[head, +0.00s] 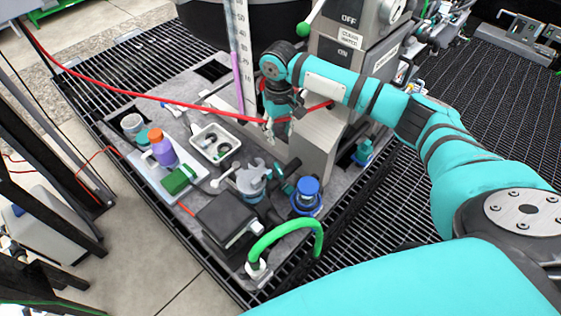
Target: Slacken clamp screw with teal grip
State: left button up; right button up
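A grey clamp-like piece (252,178) with teal parts stands on the grey work surface, left of the metal post. A short dark and teal handle (288,189) lies just right of it. Another teal part (363,150) shows low on the right side of the post. I cannot tell which of these is the clamp screw's grip. My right gripper (270,128) points down beside the post, above and apart from the grey piece. Its fingers are small and partly lost against the post and a red line, so their opening is unclear. My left gripper is not in view.
A red line (130,92) crosses in front of the scale. A white tray (213,143), purple bottle (160,150), black box (228,218), blue-capped part (307,190) and green hose (288,228) crowd the surface (105,100). Dark grating surrounds it.

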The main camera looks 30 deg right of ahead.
aim_at(279, 169)
notch_tip(279, 169, down, 17)
jog(key=shift+s+a+p, duration=0.1)
jog(key=shift+p, duration=0.55)
jog(key=shift+c, duration=0.5)
grip_shut()
